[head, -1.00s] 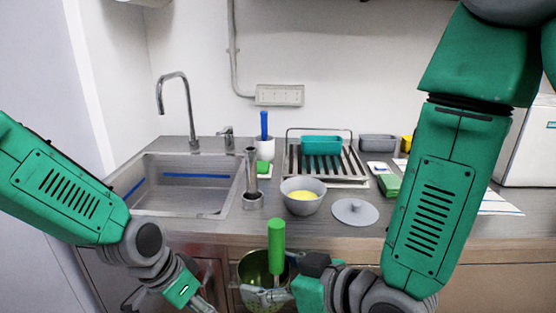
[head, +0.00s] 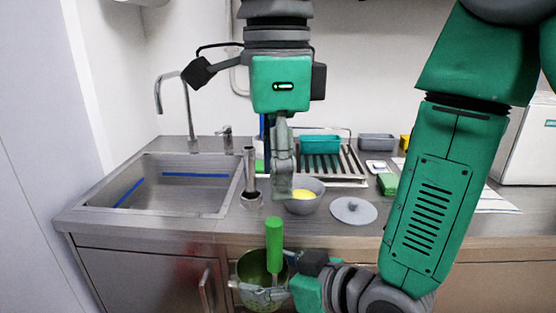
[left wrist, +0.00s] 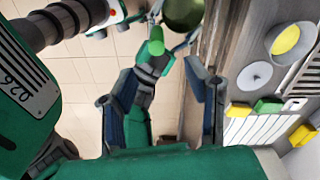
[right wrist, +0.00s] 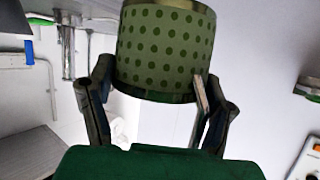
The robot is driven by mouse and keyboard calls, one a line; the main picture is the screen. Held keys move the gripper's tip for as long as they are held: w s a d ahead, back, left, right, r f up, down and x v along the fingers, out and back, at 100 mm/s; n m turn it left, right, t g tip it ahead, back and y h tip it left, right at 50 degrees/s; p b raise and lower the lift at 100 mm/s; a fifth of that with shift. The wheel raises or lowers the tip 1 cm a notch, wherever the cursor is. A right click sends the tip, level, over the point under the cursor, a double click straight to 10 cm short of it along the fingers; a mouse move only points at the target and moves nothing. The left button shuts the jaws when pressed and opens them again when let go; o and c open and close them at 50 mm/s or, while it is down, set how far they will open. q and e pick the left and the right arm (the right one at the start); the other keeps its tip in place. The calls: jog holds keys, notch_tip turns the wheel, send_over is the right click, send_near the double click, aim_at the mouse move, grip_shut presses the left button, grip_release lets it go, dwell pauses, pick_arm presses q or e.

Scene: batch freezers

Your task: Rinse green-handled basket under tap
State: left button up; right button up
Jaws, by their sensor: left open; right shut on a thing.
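The green-handled basket (head: 250,268) is a dark green perforated bowl with a bright green handle (head: 274,245) standing upright. It hangs in front of the counter, below its front edge. My right gripper (head: 268,294) is shut on the basket, whose perforated wall (right wrist: 165,48) fills the top of the right wrist view. My left gripper (head: 283,190) points down, open and empty, above the handle in the head view. The left wrist view shows the handle top (left wrist: 157,38) beyond its fingers. The tap (head: 172,92) arches over the sink (head: 170,208) at left.
On the counter are a metal cylinder (head: 250,178), a grey bowl (head: 305,206) with yellow contents, a grey lid (head: 353,210), a rack (head: 345,180) with a teal tray (head: 320,144), and a green sponge (head: 387,184). The sink basin looks empty. The floor is clear.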

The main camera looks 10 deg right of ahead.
aim_at(276, 242)
pick_arm(q)
notch_tip(276, 242, down, 11)
dwell(0.4)
jog(key=shift+a, duration=0.1)
grip_shut()
pick_arm(e)
jog(key=o, duration=1.4)
